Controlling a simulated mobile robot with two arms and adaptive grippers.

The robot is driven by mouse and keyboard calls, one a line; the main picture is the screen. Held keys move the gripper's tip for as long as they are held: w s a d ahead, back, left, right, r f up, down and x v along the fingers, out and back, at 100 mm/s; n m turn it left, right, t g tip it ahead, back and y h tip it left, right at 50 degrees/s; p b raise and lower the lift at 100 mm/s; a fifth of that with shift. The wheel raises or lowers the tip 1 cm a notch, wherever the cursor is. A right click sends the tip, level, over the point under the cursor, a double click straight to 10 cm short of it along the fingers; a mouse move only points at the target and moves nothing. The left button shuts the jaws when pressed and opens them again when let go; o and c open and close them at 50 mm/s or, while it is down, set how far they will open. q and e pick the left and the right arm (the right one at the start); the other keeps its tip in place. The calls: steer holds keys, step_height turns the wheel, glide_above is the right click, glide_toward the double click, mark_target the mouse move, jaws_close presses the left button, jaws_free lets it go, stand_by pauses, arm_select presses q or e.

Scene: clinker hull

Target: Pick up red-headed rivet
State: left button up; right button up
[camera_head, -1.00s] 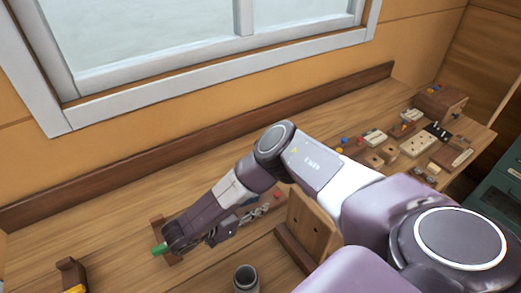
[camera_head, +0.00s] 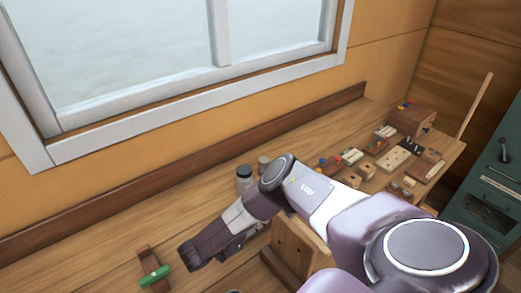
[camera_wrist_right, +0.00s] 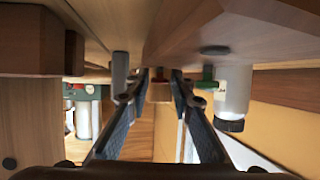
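My right gripper (camera_wrist_right: 159,73) is open, its two dark fingers reaching forward in the right wrist view, which looks upside down. Between and beyond the fingertips is a small wooden block (camera_wrist_right: 159,93) with a reddish top; I cannot tell whether it bears the rivet. In the head view my right arm crosses the bench, with the gripper (camera_head: 195,262) low over the left part, seen from behind. My left gripper is not in view.
A green-handled tool (camera_head: 154,276) lies on a wooden rest left of the gripper. A dark-capped bottle (camera_head: 244,181) and a grey cylinder (camera_head: 263,164) stand behind the arm. A wooden block (camera_head: 300,247) stands right of the gripper. Several small blocks crowd the bench's right end.

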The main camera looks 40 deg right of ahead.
jaws_close()
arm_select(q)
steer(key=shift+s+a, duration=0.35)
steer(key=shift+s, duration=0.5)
arm_select(e)
steer(key=shift+r, duration=0.1)
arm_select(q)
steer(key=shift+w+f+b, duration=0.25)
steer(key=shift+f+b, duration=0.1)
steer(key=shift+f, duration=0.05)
arm_select(e)
step_height(320, 180, up, 20)
